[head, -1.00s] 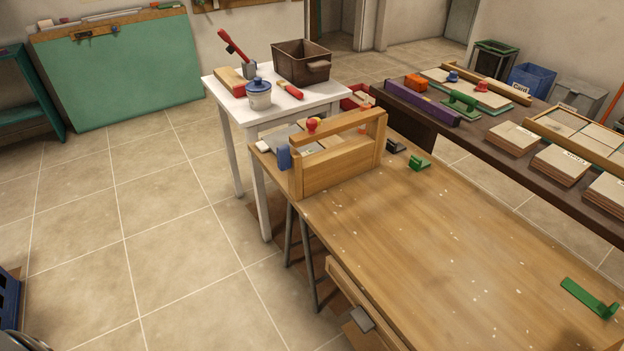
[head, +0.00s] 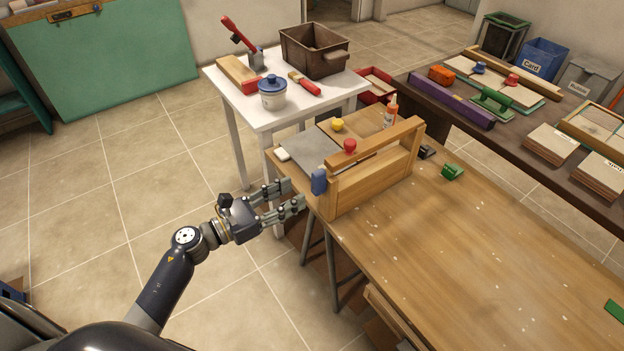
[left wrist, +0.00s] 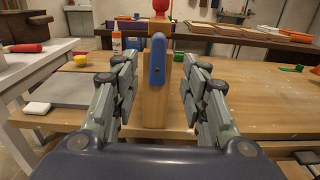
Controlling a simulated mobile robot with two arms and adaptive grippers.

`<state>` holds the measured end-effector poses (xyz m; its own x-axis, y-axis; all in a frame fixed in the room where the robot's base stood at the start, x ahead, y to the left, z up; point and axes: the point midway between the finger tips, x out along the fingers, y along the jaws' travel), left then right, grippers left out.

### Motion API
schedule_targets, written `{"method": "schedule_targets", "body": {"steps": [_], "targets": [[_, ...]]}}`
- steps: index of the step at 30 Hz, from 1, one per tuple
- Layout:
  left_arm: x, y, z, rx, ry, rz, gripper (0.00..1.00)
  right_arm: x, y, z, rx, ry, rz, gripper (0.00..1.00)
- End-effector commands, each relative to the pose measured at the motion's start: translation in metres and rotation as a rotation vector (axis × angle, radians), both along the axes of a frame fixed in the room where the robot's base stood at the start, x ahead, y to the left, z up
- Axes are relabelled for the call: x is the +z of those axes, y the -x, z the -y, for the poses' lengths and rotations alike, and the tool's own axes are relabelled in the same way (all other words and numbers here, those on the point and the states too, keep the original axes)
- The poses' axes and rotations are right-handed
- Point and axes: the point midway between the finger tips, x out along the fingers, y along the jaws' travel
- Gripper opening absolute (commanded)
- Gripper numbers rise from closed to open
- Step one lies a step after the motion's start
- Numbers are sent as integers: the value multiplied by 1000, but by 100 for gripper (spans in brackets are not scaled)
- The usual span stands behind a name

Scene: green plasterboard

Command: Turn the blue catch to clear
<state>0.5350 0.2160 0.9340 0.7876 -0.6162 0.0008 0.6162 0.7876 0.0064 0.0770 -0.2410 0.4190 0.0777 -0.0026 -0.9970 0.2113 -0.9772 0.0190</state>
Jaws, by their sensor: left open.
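The blue catch (head: 319,182) is on the near left end of a wooden frame (head: 372,180) at the corner of the wooden workbench. In the left wrist view the catch (left wrist: 158,60) stands upright, leaning only slightly, on the frame's end post. A red knob (head: 349,146) sits on the frame just above it. My left gripper (head: 296,192) is open and empty, pointing at the catch from the left. In the left wrist view the catch shows between the fingers (left wrist: 158,88), beyond the tips, apparently apart from them. My right gripper is not in view.
A grey sheet (head: 312,150), a yellow knob (head: 337,125) and a glue bottle (head: 391,112) are behind the frame. A white table (head: 290,110) holds a blue-lidded jar (head: 272,93) and a brown crate (head: 314,52). The workbench (head: 470,240) is mostly clear on the right.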

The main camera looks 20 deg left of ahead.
Motion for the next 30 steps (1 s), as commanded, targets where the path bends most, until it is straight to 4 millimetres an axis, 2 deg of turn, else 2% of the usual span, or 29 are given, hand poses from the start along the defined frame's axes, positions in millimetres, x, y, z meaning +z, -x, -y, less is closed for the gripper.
{"method": "schedule_targets", "body": {"steps": [3,10,15,23,24,29,30], "targets": [[5,-20,15,1,4,1,41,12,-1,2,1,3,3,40],[2,-47,36,2,4,-1,41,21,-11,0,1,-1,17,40],[0,-55,43,1,4,-3,41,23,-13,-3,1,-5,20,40],[0,-56,44,1,3,-3,41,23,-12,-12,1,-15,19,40],[0,-56,44,1,3,-2,36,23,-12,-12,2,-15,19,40],[0,-56,43,2,3,-2,0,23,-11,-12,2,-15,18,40],[0,-56,43,2,3,-2,0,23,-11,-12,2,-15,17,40]]}}
